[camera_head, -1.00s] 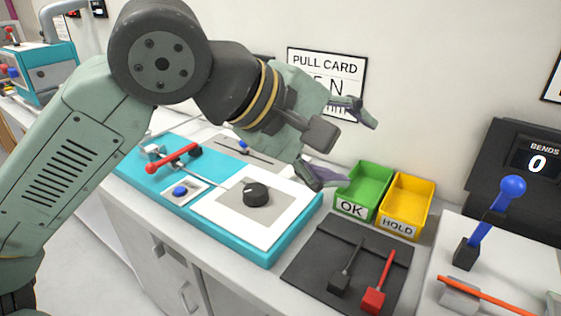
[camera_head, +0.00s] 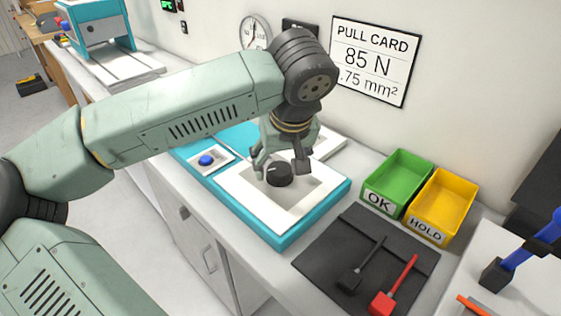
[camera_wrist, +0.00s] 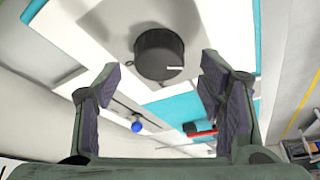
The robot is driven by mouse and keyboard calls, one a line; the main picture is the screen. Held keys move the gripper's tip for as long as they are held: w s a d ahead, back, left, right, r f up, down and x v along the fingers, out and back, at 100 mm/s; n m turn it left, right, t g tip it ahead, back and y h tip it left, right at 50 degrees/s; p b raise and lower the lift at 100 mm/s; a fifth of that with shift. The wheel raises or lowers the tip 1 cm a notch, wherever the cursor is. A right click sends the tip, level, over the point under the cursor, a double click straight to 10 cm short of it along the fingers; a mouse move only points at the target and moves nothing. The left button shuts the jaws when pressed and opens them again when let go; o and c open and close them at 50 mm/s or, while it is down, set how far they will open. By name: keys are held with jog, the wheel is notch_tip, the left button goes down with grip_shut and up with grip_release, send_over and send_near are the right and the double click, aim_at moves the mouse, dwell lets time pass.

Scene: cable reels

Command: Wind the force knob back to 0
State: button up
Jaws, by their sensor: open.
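The force knob (camera_head: 279,174) is a round black dial on a grey and white plate (camera_head: 243,197) of the teal station. In the wrist view the knob (camera_wrist: 159,53) stands ahead of the fingertips, with a white pointer mark towards the right of its face. My gripper (camera_head: 279,166) points down over the knob in the head view. In the wrist view my gripper (camera_wrist: 162,85) is open, its two fingers apart and nothing between them. I cannot tell whether a finger touches the knob. No scale numbers are readable.
A blue button (camera_head: 206,160) sits left of the knob. Green OK (camera_head: 399,181) and yellow HOLD (camera_head: 442,204) bins stand to the right. A dark mat (camera_head: 330,250) holds a black and a red tool. A pull card (camera_head: 374,61) reading 85 N hangs on the wall.

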jog(key=shift+x, duration=1.15)
jog(key=shift+c, duration=0.6)
jog(key=c, duration=1)
jog(key=shift+c, duration=0.2)
jog(key=shift+d+f+n+b, duration=0.1)
jog(key=shift+n+b, duration=0.2)
jog(key=shift+b, duration=0.05)
